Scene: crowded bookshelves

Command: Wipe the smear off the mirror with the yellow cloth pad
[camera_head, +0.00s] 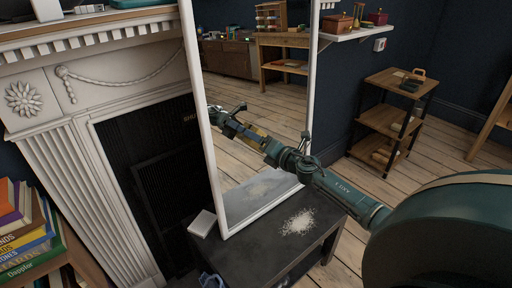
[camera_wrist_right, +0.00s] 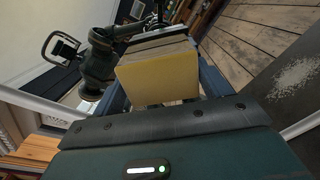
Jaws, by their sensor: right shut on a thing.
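The mirror (camera_head: 236,68) has a white frame and leans upright on a black table. My right arm reaches in from the right, and its gripper (camera_head: 270,147) is in front of the glass. In the right wrist view the gripper is shut on the yellow cloth pad (camera_wrist_right: 158,78), a block with grey and dark layers behind its yellow face. I cannot tell whether the pad touches the glass. The arm's reflection shows in the mirror. No smear stands out clearly; a pale patch low in the glass may be a reflection. My left gripper is not in view.
The black table (camera_head: 262,262) carries a pale grainy patch (camera_head: 298,221) and a small white block (camera_head: 202,223). A white fireplace (camera_head: 88,165) stands left of the mirror, with books (camera_head: 25,228) at lower left. A wooden shelf unit (camera_head: 390,120) stands at right on open floor.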

